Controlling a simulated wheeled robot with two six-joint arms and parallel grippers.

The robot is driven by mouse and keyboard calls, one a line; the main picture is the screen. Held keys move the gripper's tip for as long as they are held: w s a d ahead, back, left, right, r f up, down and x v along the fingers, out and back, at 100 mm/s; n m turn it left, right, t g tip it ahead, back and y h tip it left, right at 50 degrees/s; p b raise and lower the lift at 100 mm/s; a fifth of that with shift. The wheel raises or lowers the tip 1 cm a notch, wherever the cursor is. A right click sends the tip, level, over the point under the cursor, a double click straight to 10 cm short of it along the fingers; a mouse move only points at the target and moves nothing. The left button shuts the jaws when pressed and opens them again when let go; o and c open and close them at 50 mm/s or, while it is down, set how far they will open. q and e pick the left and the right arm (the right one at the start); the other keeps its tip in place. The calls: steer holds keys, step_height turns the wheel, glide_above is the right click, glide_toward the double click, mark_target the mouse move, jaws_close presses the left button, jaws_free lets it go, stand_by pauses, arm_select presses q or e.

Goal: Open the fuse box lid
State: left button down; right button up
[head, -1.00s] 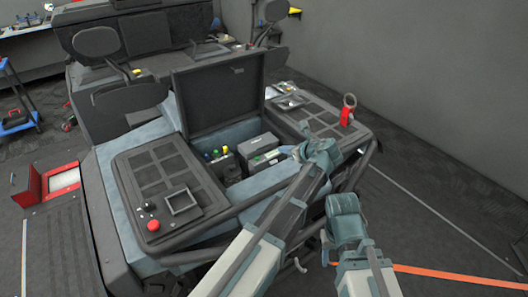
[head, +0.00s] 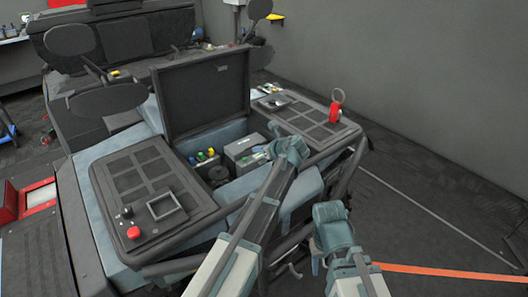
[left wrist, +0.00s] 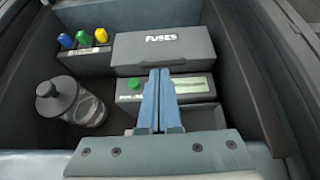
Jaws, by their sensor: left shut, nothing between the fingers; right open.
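The fuse box (left wrist: 165,50) is a dark grey box with "FUSES" written on its lid, and the lid is down. It sits at the back of the open compartment, and in the head view (head: 243,145) it is near the compartment's right side. My left gripper (left wrist: 160,72) is shut and empty; in the wrist view its fingertips overlap the front lower edge of the fuse box. Whether they touch it I cannot tell. In the head view my left gripper (head: 274,152) is at the compartment's right edge. My right gripper (head: 330,212) is open, outside the vehicle's front bar.
The compartment's large cover (head: 203,95) stands open. Inside are a clear bottle with a dark cap (left wrist: 75,103), several coloured-top items (left wrist: 83,39) and a box with a green cap (left wrist: 185,86). A red key-like handle (head: 335,110) stands on the right panel.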

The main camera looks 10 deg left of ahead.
arm_select(q)
steer(key=shift+w+a+f, duration=0.2)
steer(key=shift+a+f, duration=0.05)
steer(key=shift+a, duration=0.1)
steer(key=shift+a+r, duration=0.1)
steer(key=shift+r, duration=0.05)
